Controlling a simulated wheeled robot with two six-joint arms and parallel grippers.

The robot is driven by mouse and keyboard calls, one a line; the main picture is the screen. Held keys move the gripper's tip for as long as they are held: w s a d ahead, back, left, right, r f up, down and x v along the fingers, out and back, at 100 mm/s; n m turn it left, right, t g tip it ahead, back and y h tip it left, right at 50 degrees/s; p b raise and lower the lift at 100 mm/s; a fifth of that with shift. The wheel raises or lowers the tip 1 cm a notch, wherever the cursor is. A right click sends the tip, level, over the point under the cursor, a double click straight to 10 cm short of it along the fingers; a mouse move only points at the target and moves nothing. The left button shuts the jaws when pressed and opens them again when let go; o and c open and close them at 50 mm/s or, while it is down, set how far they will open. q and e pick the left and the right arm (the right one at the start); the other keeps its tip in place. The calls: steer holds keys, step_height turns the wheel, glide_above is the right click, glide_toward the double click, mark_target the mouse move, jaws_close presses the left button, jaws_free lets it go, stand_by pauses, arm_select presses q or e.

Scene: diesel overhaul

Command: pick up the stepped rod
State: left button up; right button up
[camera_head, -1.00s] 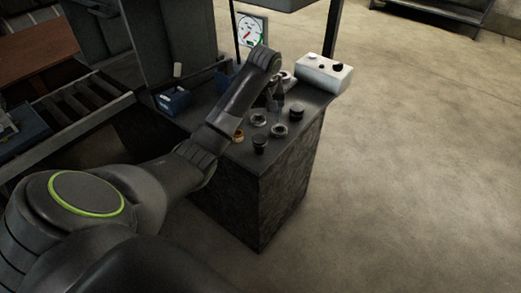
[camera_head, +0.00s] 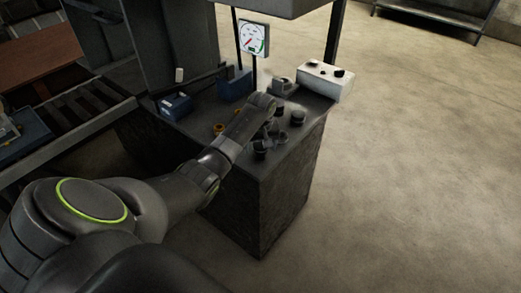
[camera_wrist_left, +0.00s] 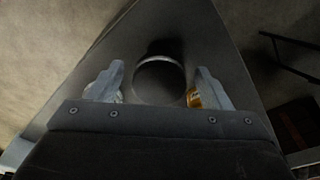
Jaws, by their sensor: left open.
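My left gripper (camera_wrist_left: 150,85) is open in the left wrist view, with its two pale fingers apart. A dark round part with a pale rim (camera_wrist_left: 158,77) lies between and beyond them, seen nearly end-on, with a gap to each finger. I cannot tell for sure whether it is the stepped rod. In the head view my left gripper (camera_head: 272,130) is low over the dark bench top (camera_head: 205,108), mostly hidden by its own wrist. Small dark parts (camera_head: 297,118) and (camera_head: 260,150) stand close around it. My right gripper is not in view.
Orange-brass rings (camera_head: 219,129) lie left of my wrist; a brass part (camera_wrist_left: 194,98) shows behind the right finger. A blue box (camera_head: 174,105), a dial gauge (camera_head: 253,37) and a white box with black knobs (camera_head: 325,80) stand on the bench.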

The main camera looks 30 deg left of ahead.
mark_target(261, 144)
arm_select(q)
steer(key=shift+w+f, duration=0.1)
steer(key=shift+f, duration=0.45)
steer(key=shift+w+r, duration=0.1)
steer(key=c, duration=1.1)
steer(key=shift+o, duration=0.2)
step_height(261, 144, up, 10)
steer(key=shift+f+b, duration=0.2)
steer(key=shift+b, duration=0.35)
steer(key=shift+r, duration=0.15)
